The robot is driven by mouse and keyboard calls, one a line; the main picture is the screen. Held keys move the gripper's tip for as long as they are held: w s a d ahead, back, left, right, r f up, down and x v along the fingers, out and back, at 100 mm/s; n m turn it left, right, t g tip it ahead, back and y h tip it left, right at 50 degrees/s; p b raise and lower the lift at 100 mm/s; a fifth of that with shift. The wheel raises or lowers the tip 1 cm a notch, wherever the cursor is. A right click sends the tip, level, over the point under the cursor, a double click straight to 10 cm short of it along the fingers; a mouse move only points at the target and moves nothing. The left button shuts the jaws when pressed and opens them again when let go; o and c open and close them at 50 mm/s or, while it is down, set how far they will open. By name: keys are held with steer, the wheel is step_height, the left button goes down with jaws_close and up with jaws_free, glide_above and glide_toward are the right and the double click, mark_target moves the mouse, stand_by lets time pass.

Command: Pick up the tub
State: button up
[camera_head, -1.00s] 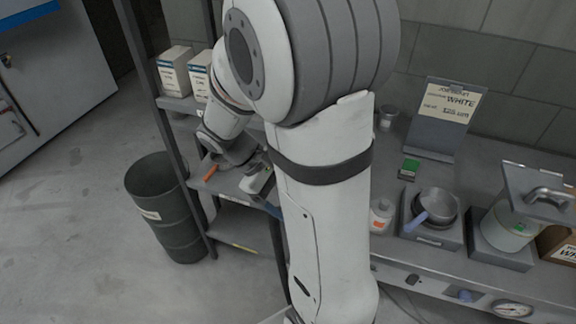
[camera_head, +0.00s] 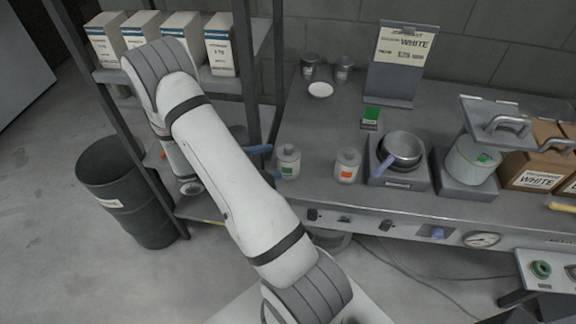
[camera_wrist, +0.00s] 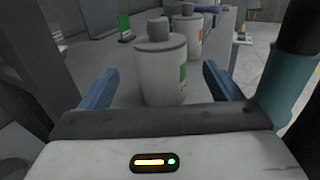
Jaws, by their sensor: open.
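A white tub with a grey lid and green label (camera_head: 289,165) stands upright near the bench's left end. It also fills the middle of the wrist view (camera_wrist: 160,70). A similar tub with an orange label (camera_head: 347,168) stands to its right and shows behind it in the wrist view (camera_wrist: 187,28). My gripper (camera_head: 268,162) is open at the left side of the green-label tub, its blue fingers pointing at it. In the wrist view the gripper (camera_wrist: 160,88) has one finger on each side of that tub, with gaps. The tub's base is hidden there.
A white dish (camera_head: 320,90) and a sign (camera_head: 400,65) are behind. A shelf post (camera_head: 245,60) rises close to my arm. The bench between dish and tubs is clear.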

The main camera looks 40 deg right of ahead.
mark_target(288, 157)
steer(key=p+x, duration=0.1)
steer(key=x, duration=0.5)
steer(key=shift+s+r, duration=0.1)
steer(key=shift+c, duration=0.4)
steer(key=c, duration=0.8)
steer(key=shift+r, duration=0.15)
